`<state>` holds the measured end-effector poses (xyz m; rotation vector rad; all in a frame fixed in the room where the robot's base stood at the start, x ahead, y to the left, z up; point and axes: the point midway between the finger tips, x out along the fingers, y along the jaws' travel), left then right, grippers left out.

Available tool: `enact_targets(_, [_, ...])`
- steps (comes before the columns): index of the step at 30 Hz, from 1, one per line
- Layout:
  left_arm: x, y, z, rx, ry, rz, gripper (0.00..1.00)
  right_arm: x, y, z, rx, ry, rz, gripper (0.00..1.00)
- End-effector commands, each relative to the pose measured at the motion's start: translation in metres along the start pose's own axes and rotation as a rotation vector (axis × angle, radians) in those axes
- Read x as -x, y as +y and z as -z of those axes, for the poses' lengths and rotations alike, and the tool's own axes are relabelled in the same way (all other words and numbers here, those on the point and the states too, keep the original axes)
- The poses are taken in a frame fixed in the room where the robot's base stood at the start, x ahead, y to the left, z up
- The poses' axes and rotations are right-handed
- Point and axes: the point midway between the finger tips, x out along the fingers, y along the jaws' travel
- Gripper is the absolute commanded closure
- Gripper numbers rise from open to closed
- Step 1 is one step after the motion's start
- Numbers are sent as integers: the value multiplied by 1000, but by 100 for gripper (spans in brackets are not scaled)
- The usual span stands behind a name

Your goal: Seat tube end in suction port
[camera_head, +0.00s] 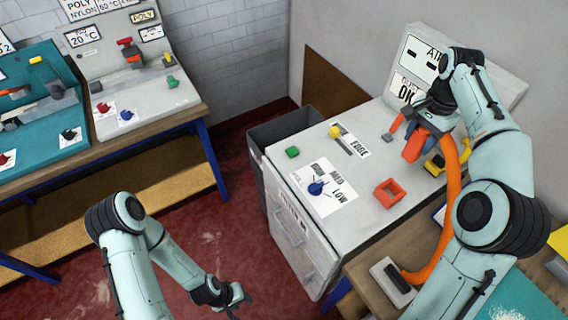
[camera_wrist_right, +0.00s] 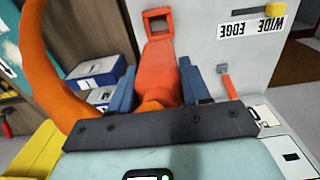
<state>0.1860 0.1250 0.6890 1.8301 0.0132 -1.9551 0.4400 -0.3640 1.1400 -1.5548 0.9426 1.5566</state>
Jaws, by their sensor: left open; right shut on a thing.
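My right gripper (camera_head: 428,128) is shut on the red-orange end (camera_head: 415,146) of the thick orange tube (camera_head: 452,190), above the light grey cabinet top. The suction port, taken to be the square red-orange socket (camera_head: 389,193), sits on that top below and left of the tube end, with a visible gap. In the right wrist view, the tube end (camera_wrist_right: 160,65) lies between my blue fingers (camera_wrist_right: 157,90) and points toward the socket (camera_wrist_right: 158,13), overlapping its near edge in the picture. My left gripper (camera_head: 236,298) is open and empty, low over the floor.
The cabinet (camera_head: 300,235) carries a blue knob (camera_head: 316,188), green button (camera_head: 292,152), yellow slider (camera_head: 335,132) and a yellow part (camera_head: 434,165) near my right gripper. The tube runs down to a grey base (camera_head: 391,284) on the wooden bench. A workbench with panels stands left.

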Motion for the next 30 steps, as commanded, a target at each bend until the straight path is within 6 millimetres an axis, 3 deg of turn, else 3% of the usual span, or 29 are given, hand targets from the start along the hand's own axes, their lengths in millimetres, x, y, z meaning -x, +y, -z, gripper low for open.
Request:
enact_targets(5, [0,0,-1,0,-2,0,57,-3,2,2,-6,0,-1,88])
enact_targets(8, [-5,-4,-7,2,-9,2,57,-14,3,1,-6,-3,-5,88])
enact_targets(21, [-38,-26,-36,16,-45,15,57,-124,4,1,-5,-4,-4,88])
enact_targets(30, [-42,-28,-39,16,-48,16,57,-153,2,1,-5,-2,-2,88])
